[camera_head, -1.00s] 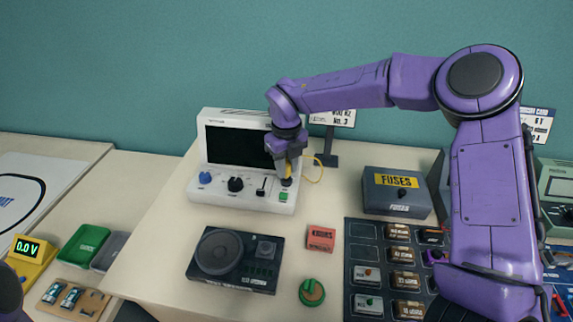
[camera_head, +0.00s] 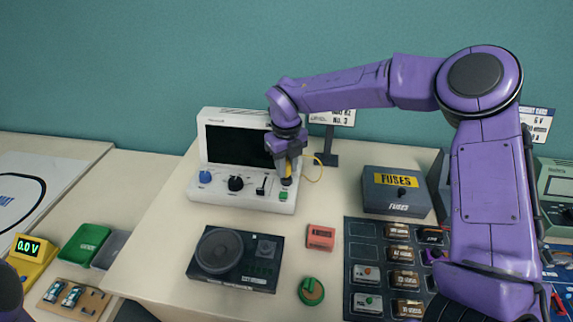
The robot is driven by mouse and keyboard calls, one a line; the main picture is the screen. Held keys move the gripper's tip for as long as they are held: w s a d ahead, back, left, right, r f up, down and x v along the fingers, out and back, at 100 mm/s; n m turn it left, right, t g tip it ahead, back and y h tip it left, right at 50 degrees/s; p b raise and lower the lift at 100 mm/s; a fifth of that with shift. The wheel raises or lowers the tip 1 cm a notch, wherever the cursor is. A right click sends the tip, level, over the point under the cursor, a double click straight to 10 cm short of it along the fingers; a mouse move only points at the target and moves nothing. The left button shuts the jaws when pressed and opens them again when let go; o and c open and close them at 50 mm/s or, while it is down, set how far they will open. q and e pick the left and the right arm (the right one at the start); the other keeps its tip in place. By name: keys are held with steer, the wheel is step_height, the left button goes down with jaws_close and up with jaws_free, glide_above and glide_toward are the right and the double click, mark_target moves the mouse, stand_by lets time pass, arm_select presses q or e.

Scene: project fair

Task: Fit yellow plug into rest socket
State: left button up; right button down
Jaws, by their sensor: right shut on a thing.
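My right gripper (camera_head: 288,170) points down at the right end of the white device (camera_head: 240,202) with a dark screen (camera_head: 238,146). It is shut on the yellow plug (camera_head: 289,168), of which only a small yellow part shows between the fingers. A yellow cord (camera_head: 319,172) loops out to the right of the gripper. The plug's lower end is over a dark round spot (camera_head: 286,182) on the device's front panel, just above a green button (camera_head: 283,196). I cannot tell whether the plug sits in a socket there. My left gripper is not in view; only a bit of purple shows at the lower left edge.
The panel also has a blue knob (camera_head: 205,177), a black knob (camera_head: 236,184) and a slider (camera_head: 262,186). A black speaker unit (camera_head: 262,282), a red box (camera_head: 321,237) and a fuse box (camera_head: 397,192) stand nearby. A sign (camera_head: 331,118) stands behind the gripper.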

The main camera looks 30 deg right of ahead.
steer(key=shift+f+b, duration=0.6)
steer(key=shift+f, duration=0.3)
stand_by(0.6)
steer(key=shift+c, duration=1.6)
jaws_free()
steer(key=shift+a, duration=0.1)
steer(key=shift+r, duration=0.1)
